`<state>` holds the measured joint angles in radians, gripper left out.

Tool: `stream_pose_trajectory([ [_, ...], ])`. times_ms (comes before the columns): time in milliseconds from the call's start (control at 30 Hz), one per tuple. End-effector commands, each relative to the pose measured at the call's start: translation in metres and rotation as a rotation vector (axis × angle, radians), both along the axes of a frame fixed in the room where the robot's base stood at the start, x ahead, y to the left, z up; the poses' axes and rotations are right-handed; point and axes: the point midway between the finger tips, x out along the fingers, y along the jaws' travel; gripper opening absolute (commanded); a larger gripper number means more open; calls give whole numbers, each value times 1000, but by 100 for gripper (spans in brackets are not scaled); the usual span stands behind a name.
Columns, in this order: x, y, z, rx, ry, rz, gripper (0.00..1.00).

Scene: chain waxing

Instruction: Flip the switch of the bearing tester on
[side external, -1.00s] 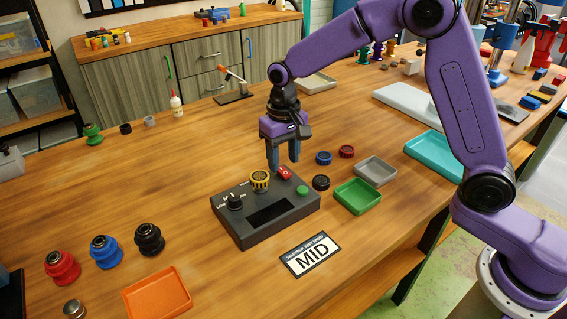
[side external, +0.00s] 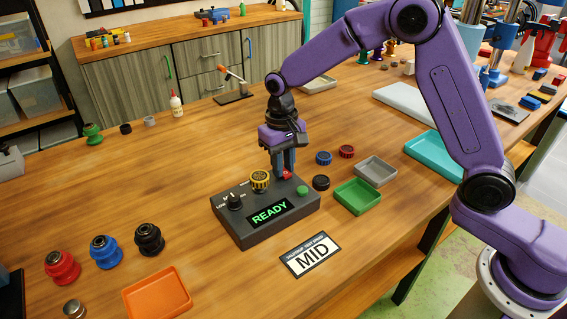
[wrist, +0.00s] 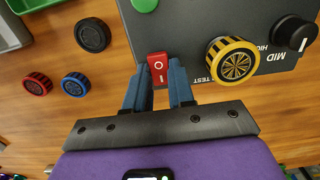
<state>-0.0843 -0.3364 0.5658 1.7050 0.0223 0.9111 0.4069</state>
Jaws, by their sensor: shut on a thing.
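The bearing tester (side external: 245,232) is a dark grey box on the wooden bench, and its display (side external: 269,213) shows green READY. Its red rocker switch (wrist: 158,68) sits at the tester's edge, between my blue fingertips in the wrist view. My gripper (side external: 283,170) points down at the tester's back edge and is shut on the switch, which is partly hidden by the fingers in the side view. A yellow-ringed bearing (side external: 260,180) sits on the tester, left of the switch. The black selector knob (side external: 235,201) and green button (side external: 303,190) flank the display.
A MID card (side external: 310,256) lies in front of the tester. Black, blue and red ringed bearings, a green tray (side external: 358,207) and a grey tray (side external: 375,171) stand to the right. Red, blue and black parts and an orange tray (side external: 158,310) are at front left.

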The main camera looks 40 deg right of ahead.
Motion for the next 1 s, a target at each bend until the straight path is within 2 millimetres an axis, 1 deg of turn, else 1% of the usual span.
stream_pose_trajectory([
  [167, 2, 0, 0, 1, 49, -3, 0],
  [433, 2, 0, 0, 1, 53, -1, 0],
  [467, 2, 0, 0, 1, 53, -1, 27],
  [500, 2, 0, 0, 1, 53, -1, 40],
  [533, 2, 0, 0, 1, 53, -1, 49],
  [867, 2, 0, 1, 1, 53, 0, 49],
  [1000, 4, 1, 13, 2, 50, 0, 49],
])
